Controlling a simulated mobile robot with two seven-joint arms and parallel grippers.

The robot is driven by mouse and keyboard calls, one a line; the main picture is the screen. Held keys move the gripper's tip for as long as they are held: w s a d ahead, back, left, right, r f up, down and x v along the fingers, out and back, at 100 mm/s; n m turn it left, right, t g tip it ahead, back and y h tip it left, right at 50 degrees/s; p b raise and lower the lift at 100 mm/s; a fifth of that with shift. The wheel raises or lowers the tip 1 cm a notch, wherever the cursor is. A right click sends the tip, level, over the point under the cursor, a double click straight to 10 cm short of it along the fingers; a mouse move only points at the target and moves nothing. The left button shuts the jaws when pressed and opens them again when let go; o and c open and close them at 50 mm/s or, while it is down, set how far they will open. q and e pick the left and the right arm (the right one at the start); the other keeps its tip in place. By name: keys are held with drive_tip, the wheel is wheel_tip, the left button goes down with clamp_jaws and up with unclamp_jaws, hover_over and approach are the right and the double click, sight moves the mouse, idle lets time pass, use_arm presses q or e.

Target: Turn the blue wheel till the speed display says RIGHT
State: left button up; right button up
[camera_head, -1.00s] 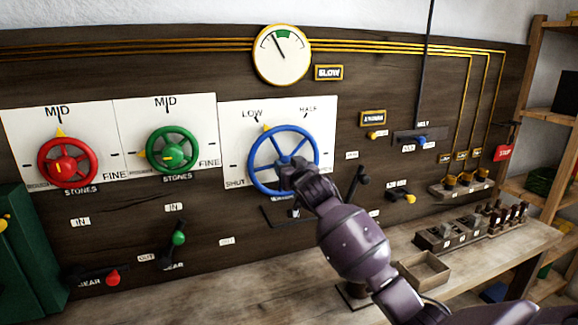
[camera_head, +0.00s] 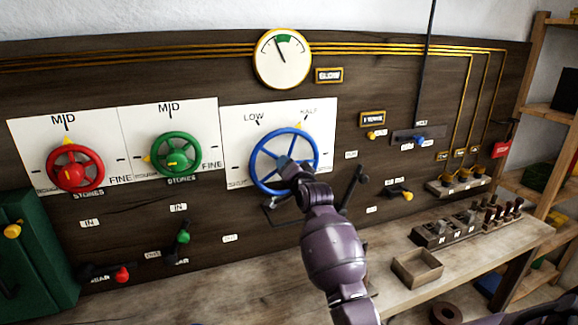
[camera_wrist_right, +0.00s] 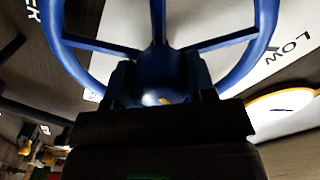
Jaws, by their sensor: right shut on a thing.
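The blue wheel (camera_head: 262,150) is on the dark panel, in front of a white plate marked LOW and HALF. Its yellow pointer (camera_head: 298,126) is near the HALF mark. My right gripper (camera_head: 290,172) is shut on the blue wheel at its lower middle; the arm hides part of the rim. In the right wrist view the blue wheel (camera_wrist_right: 158,25) fills the top and its hub sits between the fingers. The speed display (camera_head: 329,75) below the round dial (camera_head: 283,58) reads SLOW. The dial's needle points just left of the green band. My left gripper is not in view.
A red wheel (camera_head: 57,160) and a green wheel (camera_head: 188,139) are to the left, both at MID plates. Levers with green (camera_head: 184,237) and red (camera_head: 122,274) knobs are below them. A wooden tray (camera_head: 416,284) and switch blocks stand on the bench at right.

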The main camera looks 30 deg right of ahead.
drive_tip(key=shift+m, duration=0.7)
drive_tip(key=o, duration=0.9)
drive_tip(key=b+v, duration=0.1)
drive_tip(key=v, duration=1)
